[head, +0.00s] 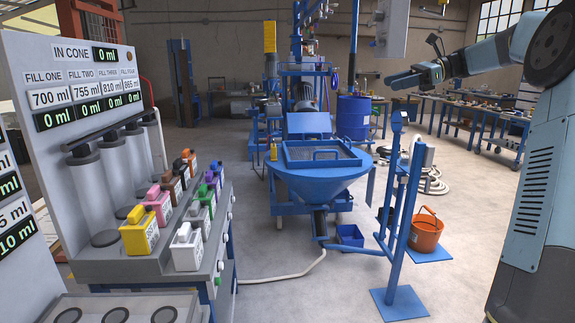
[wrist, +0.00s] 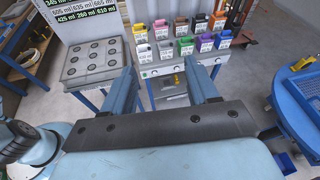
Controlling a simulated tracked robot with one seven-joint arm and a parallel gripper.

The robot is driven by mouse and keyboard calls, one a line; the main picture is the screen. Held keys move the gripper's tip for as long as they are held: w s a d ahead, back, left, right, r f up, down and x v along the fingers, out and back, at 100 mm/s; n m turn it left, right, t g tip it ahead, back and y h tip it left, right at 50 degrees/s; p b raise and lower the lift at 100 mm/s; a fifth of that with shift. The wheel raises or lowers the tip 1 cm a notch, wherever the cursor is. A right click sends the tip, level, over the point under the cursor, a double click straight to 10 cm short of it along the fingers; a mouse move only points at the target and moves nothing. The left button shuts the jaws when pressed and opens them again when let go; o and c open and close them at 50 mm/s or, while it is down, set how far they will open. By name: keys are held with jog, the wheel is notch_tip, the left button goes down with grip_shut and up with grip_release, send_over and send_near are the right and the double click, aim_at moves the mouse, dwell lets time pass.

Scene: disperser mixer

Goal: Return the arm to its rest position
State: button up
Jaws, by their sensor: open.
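My arm reaches in from the right edge of the head view, raised and stretched out leftward. My gripper (head: 398,80) is at its end, high in the air right of the blue cone mixer (head: 318,184). In the wrist view my gripper (wrist: 163,70) shows its two blue fingers wide apart with nothing between them. Beyond the fingers is the dispenser bench (wrist: 182,69) with rows of coloured containers (wrist: 185,38). My gripper touches nothing that I can see.
In the head view the dispenser panel (head: 80,80) and its containers stand at the left. A blue post stand (head: 400,215), an orange bucket (head: 425,232) and a blue drum (head: 353,116) stand near the mixer. Workbenches line the back.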

jog(key=s+a+f+n+h, duration=0.3)
jog(key=s+a+f+h, duration=0.1)
jog(key=s+a, duration=0.25)
jog(key=s+a+f+n+h, duration=0.35)
jog(key=s+a, duration=0.25)
jog(key=s, duration=0.2)
jog(key=s+d+f+n+t+h, duration=0.1)
jog(key=s+f+n+h, duration=0.1)
jog(key=s, duration=0.6)
jog(key=s+d+f+n+t+h, duration=0.1)
jog(key=s+d+f+n+h, duration=0.1)
jog(key=s+f+n, duration=0.3)
jog(key=s+d+f+n+t+h, duration=0.2)
jog(key=s+f+n+h, duration=0.1)
jog(key=s, duration=0.9)
notch_tip(320, 180, down, 2)
jog(key=shift+f+n, duration=0.25)
jog(key=shift+n, duration=0.3)
